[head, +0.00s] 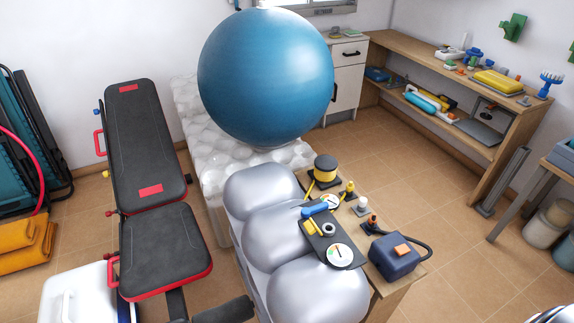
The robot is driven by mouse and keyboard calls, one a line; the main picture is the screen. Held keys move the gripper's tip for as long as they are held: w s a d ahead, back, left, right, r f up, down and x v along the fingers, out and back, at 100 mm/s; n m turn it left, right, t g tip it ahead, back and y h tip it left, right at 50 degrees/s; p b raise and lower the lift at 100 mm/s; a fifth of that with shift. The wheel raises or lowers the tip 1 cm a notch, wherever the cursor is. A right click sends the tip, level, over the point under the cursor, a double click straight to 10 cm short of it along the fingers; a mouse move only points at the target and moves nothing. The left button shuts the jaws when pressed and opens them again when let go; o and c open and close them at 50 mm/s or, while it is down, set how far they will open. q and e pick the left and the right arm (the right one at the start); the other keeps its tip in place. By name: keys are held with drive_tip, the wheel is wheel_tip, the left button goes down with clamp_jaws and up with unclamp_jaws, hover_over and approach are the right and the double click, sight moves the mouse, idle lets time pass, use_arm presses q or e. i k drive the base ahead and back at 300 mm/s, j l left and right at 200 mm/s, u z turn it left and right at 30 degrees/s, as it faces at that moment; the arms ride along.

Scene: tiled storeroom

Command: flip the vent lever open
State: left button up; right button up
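A black panel (343,248) with gauges lies on a small wooden table (409,276) in the lower middle of the head view. On it are a blue handle (314,209), a small yellow lever-like part (310,227), a grey ring (329,229) and a white round gauge (340,255). I cannot tell for certain which part is the vent lever, or its position.
Silver rounded cushions (318,292) crowd the panel's left side. A dark blue box with a hose (392,258) and a yellow-and-black canister (325,168) stand near it. A large blue ball (265,75) is behind. A black bench (145,150) stands left.

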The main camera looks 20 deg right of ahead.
sight(306, 213)
drive_tip(key=k+l+u, duration=0.15)
drive_tip(key=l, duration=0.2)
drive_tip(key=l+u, duration=0.15)
drive_tip(key=l, duration=0.2)
drive_tip(key=k+l+u, duration=0.15)
drive_tip(key=l, duration=0.15)
drive_tip(key=k+l+u, duration=0.15)
drive_tip(key=l, duration=0.15)
